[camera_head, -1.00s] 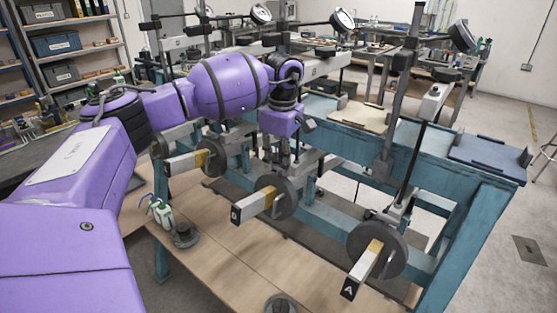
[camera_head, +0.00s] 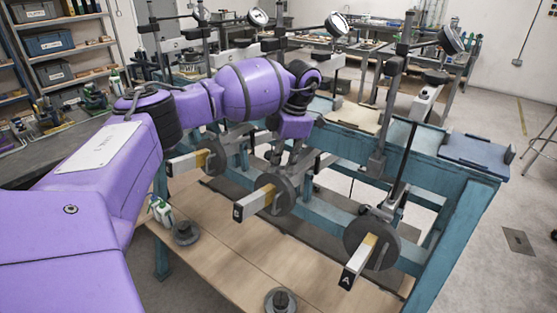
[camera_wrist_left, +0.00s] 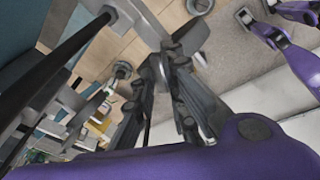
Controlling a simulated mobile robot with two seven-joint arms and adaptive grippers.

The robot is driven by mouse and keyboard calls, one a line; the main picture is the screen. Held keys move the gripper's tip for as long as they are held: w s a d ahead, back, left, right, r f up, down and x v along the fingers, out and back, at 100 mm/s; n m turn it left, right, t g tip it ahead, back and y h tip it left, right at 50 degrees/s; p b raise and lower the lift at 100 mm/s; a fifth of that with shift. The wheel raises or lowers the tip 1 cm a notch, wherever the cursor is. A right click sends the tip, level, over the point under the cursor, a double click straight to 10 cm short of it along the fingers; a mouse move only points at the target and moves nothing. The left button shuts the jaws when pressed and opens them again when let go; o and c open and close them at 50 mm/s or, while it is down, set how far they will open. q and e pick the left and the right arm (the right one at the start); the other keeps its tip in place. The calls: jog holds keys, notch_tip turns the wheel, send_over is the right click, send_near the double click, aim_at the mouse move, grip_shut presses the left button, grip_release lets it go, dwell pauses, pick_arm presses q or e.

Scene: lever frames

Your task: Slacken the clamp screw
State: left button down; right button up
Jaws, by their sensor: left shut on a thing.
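Three white lever bars with round grey weights stick out from the blue frame in the head view: the lever marked A (camera_head: 357,262), the lever marked B (camera_head: 256,205) and a third lever (camera_head: 188,162) to the left. My left gripper (camera_head: 294,160) is low behind the weight (camera_head: 281,193) of lever B, its fingertips mostly hidden there. In the left wrist view my left gripper (camera_wrist_left: 167,62) has its fingers closed together on a small part next to a grey weight (camera_wrist_left: 187,40). I take this part for the clamp screw, but it is mostly covered by the fingers. My right gripper is not seen.
Upright posts and dial gauges (camera_head: 451,40) stand along the blue frame (camera_head: 462,215). A loose round weight (camera_head: 281,301) and another loose weight (camera_head: 186,233) rest on the wooden shelf (camera_head: 225,262). A green-and-white bottle (camera_head: 161,210) stands near the second. The shelf's front middle is clear.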

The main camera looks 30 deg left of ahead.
pick_arm(q)
jog(key=shift+n, duration=0.6)
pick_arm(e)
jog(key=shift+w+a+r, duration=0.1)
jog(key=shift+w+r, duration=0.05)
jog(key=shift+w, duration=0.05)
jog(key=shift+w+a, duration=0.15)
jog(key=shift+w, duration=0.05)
pick_arm(q)
jog(key=c, duration=1.8)
grip_release()
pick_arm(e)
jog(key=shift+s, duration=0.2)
